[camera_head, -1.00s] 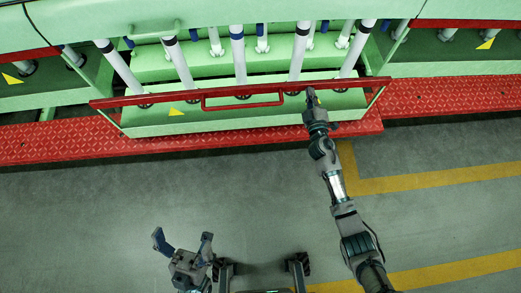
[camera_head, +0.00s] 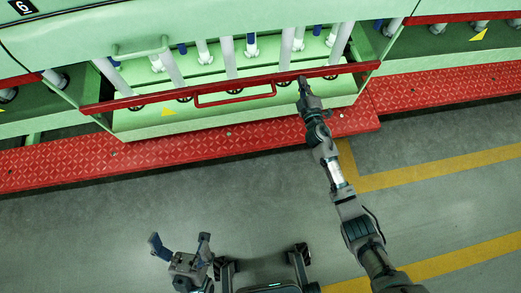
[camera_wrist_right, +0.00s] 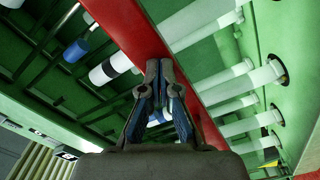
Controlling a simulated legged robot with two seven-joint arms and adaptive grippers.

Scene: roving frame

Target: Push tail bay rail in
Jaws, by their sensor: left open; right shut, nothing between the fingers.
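The red bay rail (camera_head: 150,98) runs across the front of a green bay, its left end nearer the bottom of the head view. A red handle (camera_head: 235,98) is on its middle part. My right gripper (camera_head: 302,82) is shut and empty, its tips at the rail right of the handle. In the right wrist view the shut fingertips (camera_wrist_right: 159,66) are against or just in front of the red rail (camera_wrist_right: 128,28); exact contact is hard to tell. My left gripper (camera_head: 180,239) is open and empty, low over the floor.
White tubes (camera_head: 228,58) stand inside the green bay behind the rail. A red patterned step (camera_head: 150,152) runs along the base in front. Grey floor with yellow lines (camera_head: 440,170) is clear in front.

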